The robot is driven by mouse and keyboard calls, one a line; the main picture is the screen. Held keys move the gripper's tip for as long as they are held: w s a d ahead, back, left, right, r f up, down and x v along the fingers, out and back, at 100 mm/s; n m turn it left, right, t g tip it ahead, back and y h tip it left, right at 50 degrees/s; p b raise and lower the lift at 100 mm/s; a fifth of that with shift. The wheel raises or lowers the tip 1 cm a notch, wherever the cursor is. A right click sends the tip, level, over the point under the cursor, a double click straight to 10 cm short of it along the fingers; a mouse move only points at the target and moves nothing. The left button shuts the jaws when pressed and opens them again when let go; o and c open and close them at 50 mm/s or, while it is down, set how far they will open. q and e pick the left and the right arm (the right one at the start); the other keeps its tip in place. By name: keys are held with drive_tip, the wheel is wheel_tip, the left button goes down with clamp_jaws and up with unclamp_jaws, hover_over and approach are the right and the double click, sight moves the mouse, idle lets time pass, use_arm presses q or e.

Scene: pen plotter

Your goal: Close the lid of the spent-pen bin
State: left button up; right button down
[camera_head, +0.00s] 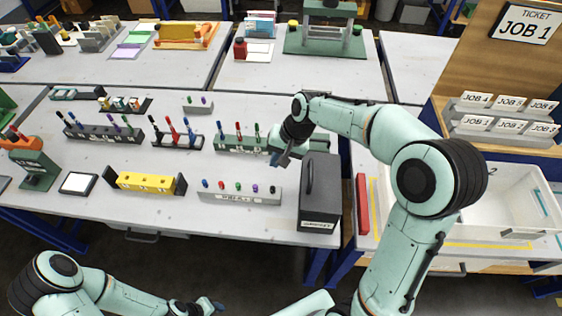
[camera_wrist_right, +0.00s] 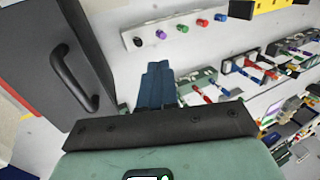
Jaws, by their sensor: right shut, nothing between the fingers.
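The dark grey spent-pen bin (camera_head: 333,205) stands at the right end of the near table, with a small label low on its front. Its lid (camera_head: 322,180) appears to lie flat across the top, with a black handle (camera_head: 308,175) along the left side. The lid and handle (camera_wrist_right: 75,80) fill the left of the right wrist view. My right gripper (camera_head: 277,158) is shut and empty, just left of the bin's far end and apart from the handle. In the wrist view its blue fingers (camera_wrist_right: 155,85) are together. My left gripper (camera_head: 207,306) is low at the bottom edge; its fingers are unclear.
A grey pen rack (camera_head: 240,197) with several coloured pens stands left of the bin. A green rack (camera_head: 232,144) is behind it, close to my right gripper. A red bar (camera_head: 362,205) and a white tray (camera_head: 500,205) are to the right.

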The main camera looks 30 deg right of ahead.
drive_tip(key=s+d+r+t+h+b, duration=0.1)
drive_tip(key=s+d+r+h+b, duration=0.3)
drive_tip(key=s+d+r, duration=0.6)
use_arm(q)
drive_tip(key=s+f+g+b, duration=0.1)
drive_tip(key=s+f, duration=0.6)
drive_tip(key=shift+f, duration=0.25)
use_arm(e)
approach(312, 169)
drive_tip(key=x, duration=0.6)
drive_tip(key=shift+a+f, duration=0.1)
drive_tip(key=shift+a, duration=0.05)
